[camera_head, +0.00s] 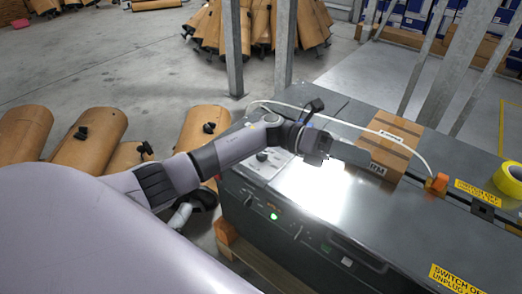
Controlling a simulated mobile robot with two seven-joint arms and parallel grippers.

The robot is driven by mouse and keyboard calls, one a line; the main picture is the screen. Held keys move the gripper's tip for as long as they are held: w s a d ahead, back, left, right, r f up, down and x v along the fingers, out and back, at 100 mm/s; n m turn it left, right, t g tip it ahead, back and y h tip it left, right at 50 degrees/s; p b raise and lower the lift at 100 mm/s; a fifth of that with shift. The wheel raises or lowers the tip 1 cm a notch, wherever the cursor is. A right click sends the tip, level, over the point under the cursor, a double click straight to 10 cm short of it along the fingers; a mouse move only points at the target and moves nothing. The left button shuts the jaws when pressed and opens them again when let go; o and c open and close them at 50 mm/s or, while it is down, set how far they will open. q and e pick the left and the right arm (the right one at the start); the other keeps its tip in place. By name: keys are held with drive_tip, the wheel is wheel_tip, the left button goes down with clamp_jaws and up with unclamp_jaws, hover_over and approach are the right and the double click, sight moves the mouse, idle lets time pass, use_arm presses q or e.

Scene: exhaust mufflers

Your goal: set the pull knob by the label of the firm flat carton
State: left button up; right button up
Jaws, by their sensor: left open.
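A brown flat carton (388,152) lies on the dark top of the machine, right of my left gripper. It has dark bands, a white label (390,136) on its upper face and a small lettered marking (377,169) on its near side. My left gripper (318,153) is open, over the machine top just left of the carton and apart from it. I cannot tell whether anything is between its fingers. A small dark knob (262,156) stands on the light panel left of the gripper; I cannot tell whether it is the pull knob. My right gripper is out of view.
The grey machine (460,235) has a front panel with knobs and a green light (274,216). A pale hose (370,124) arches over the carton to an orange fitting (437,183). Yellow tape (509,179) lies at right. Brown mufflers (88,136) lie on the floor.

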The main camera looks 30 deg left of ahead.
use_arm(q)
wheel_tip(320, 180, down, 5)
drive_tip(key=a+m+g+y, duration=0.2)
drive_tip(key=a+m+y, duration=0.1)
drive_tip(key=y, duration=0.2)
drive_tip(key=m+y+b, duration=0.1)
drive_tip(key=y+b, duration=0.1)
drive_tip(key=y, duration=0.7)
hover_over(262, 156)
drive_tip(key=d, duration=0.8)
wheel_tip(262, 156, down, 4)
drive_tip(key=shift+s+a+f, duration=0.1)
drive_tip(key=shift+a+f, duration=0.05)
drive_tip(key=shift+f, duration=0.05)
drive_tip(key=a+y, duration=0.1)
drive_tip(key=a, duration=0.2)
drive_tip(key=a+y, duration=0.2)
drive_tip(key=a, duration=0.1)
drive_tip(key=w+a+r+y, duration=0.1)
drive_tip(key=a, duration=0.1)
drive_tip(key=shift+w+a+r+t+y, duration=0.1)
drive_tip(key=shift+a+t+y, duration=0.2)
drive_tip(key=shift+a+y, duration=0.1)
drive_tip(key=shift+a+f, duration=0.1)
drive_tip(key=shift+f, duration=0.15)
wheel_tip(262, 156, down, 6)
drive_tip(key=shift+f, duration=0.25)
drive_tip(key=c, duration=1)
